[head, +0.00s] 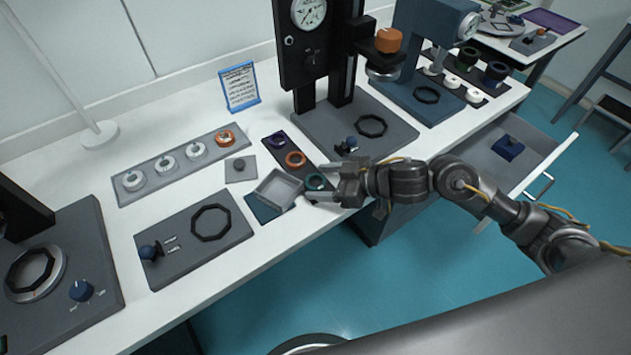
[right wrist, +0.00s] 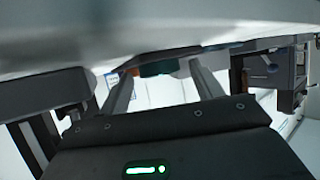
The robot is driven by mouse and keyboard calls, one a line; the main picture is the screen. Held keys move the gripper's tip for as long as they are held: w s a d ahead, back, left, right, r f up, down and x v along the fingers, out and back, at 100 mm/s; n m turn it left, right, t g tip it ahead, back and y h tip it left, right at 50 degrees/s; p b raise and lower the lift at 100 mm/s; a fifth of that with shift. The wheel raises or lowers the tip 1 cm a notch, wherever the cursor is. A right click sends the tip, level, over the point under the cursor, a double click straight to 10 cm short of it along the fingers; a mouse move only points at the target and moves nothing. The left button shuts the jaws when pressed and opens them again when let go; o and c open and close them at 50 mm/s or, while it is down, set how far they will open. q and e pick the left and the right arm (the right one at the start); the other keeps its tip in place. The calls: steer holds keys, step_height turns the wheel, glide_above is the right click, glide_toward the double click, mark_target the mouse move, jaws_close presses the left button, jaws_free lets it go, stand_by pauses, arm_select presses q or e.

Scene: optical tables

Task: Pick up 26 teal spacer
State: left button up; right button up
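The teal spacer (head: 315,182), a small ring, sits at the near end of a dark strip tray (head: 274,141) on the white table. An orange ring and a purple ring lie farther back on the same tray. My right gripper (head: 322,188) comes in from the right, low over the tray's near end, one finger on each side of the teal spacer. In the right wrist view the gripper (right wrist: 161,76) has its fingers spread, with the teal spacer (right wrist: 155,69) between and just beyond the tips. Its fingers look apart from the spacer. My left gripper is not in view.
A flat plate with an octagonal ring (head: 211,221) lies to the left. An open drawer (head: 535,150) juts out at right.

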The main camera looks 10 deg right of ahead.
mark_target(324, 184)
steer(key=c, duration=0.9)
steer(key=shift+r, duration=0.1)
steer(key=shift+r, duration=0.5)
step_height(324, 184, up, 2)
steer(key=shift+r+p, duration=0.25)
steer(key=shift+p, duration=0.1)
steer(key=shift+s+a+r+p, duration=0.6)
steer(key=shift+s+r+p, duration=0.95)
steer(key=shift+s+p, duration=0.6)
steer(key=shift+s+a+r+p, duration=0.6)
steer(key=shift+s+r+p, duration=1.1)
steer(key=shift+s, duration=0.7)
steer(key=shift+s+a+r+p, duration=0.6)
steer(key=shift+s+r+p, duration=0.85)
steer(key=shift+s+p, duration=0.75)
